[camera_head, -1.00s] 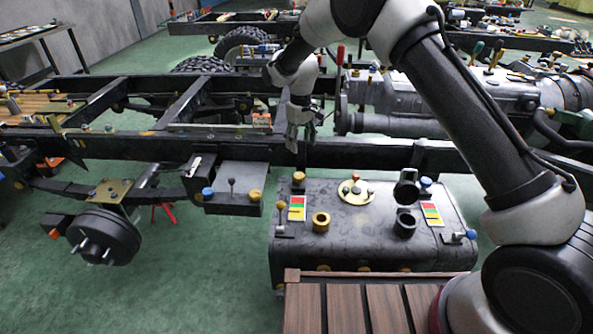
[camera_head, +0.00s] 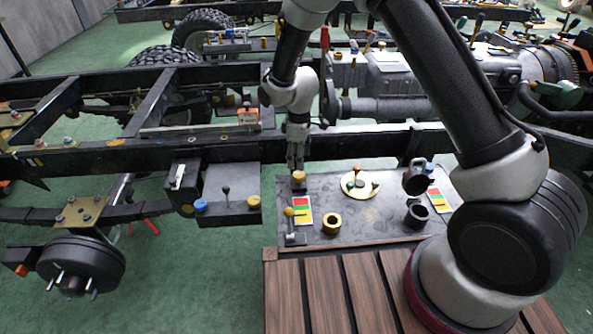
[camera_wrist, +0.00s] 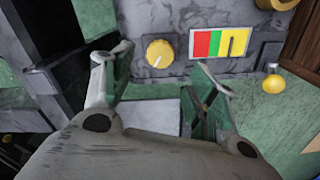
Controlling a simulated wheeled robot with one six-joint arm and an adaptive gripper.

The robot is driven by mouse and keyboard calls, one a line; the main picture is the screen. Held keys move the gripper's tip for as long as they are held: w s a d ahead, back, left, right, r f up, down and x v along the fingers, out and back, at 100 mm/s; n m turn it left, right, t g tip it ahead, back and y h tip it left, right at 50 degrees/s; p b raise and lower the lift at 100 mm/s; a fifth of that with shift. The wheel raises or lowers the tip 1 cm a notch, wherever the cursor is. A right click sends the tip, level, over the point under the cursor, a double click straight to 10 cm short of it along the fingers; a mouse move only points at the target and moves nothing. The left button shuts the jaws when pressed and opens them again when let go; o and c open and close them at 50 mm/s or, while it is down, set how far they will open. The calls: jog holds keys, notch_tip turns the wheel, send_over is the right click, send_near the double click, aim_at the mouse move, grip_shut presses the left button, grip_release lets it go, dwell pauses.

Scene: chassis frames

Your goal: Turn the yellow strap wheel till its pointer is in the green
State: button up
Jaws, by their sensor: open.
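The yellow wheel (camera_head: 299,176) is a small round knob at the left back of the dark tank top (camera_head: 330,185). In the wrist view the yellow wheel (camera_wrist: 160,53) shows a short white line on its face. The plate also shows in the head view (camera_head: 302,211). My gripper (camera_head: 296,163) is just above the wheel, pointing down. In the wrist view my gripper (camera_wrist: 158,78) has its fingers wide apart, with nothing between them.
A yellow-knobbed lever (camera_head: 290,213) and a brass ring (camera_head: 332,223) stand near the plate. A black filler neck (camera_head: 416,215) and a second gauge plate (camera_head: 438,200) are to the right. The black frame rail (camera_head: 370,146) runs behind my gripper.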

aim_at(299, 174)
notch_tip(299, 174, down, 7)
dwell(0.3)
jog(key=c, duration=1)
